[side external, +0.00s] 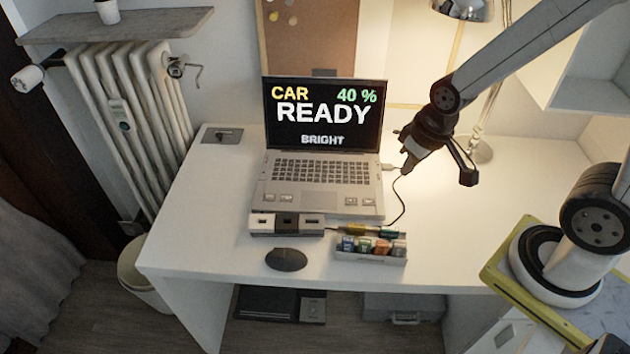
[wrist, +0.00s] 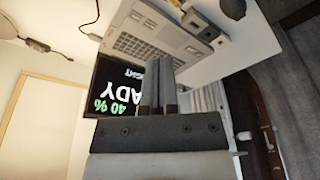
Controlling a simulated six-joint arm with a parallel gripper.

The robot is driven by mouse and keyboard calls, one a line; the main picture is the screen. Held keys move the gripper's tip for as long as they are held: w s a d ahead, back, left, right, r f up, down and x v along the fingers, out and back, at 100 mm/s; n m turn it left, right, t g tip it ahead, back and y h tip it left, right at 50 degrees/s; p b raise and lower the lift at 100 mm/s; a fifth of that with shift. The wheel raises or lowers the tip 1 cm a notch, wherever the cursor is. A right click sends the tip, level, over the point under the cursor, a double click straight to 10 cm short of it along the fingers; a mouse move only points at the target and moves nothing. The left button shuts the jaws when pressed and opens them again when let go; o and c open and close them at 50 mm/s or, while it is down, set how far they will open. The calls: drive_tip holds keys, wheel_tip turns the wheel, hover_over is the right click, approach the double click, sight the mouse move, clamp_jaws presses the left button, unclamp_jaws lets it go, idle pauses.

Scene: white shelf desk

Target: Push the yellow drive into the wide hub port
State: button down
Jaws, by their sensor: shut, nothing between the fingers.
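The hub (side external: 287,225) is a low box with white ends and a dark middle in front of the laptop. Small dark slots show on its front, but I cannot tell which is the wide port. A small yellowish piece (side external: 346,231) lies just right of the hub, behind a small tray; it may be the yellow drive, and part of it is hidden. My gripper (side external: 406,163) is above the desk, right of the laptop, apart from the hub and tray. In the wrist view, its fingers (wrist: 159,68) are together and empty. The hub (wrist: 215,19) also shows near the top there.
The laptop (side external: 318,176) is open with a lit screen; a dark cable (side external: 401,205) curves from its right side. The tray (side external: 370,258) holds several coloured blocks. A dark disc (side external: 286,259) lies before the hub. The desk's right side is mostly clear.

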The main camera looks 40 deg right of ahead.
idle(0.4)
unclamp_jaws()
drive_tip(key=shift+w, duration=0.1)
drive_tip(key=n+g, duration=0.2)
drive_tip(key=n, duration=2.3)
hover_over(359, 225)
wheel_tip(359, 225, down, 16)
drive_tip(key=shift+r, duration=0.2)
drive_tip(key=shift+f+n+g, duration=0.3)
drive_tip(key=shift+f+n, duration=0.3)
drive_tip(key=shift+n, duration=0.1)
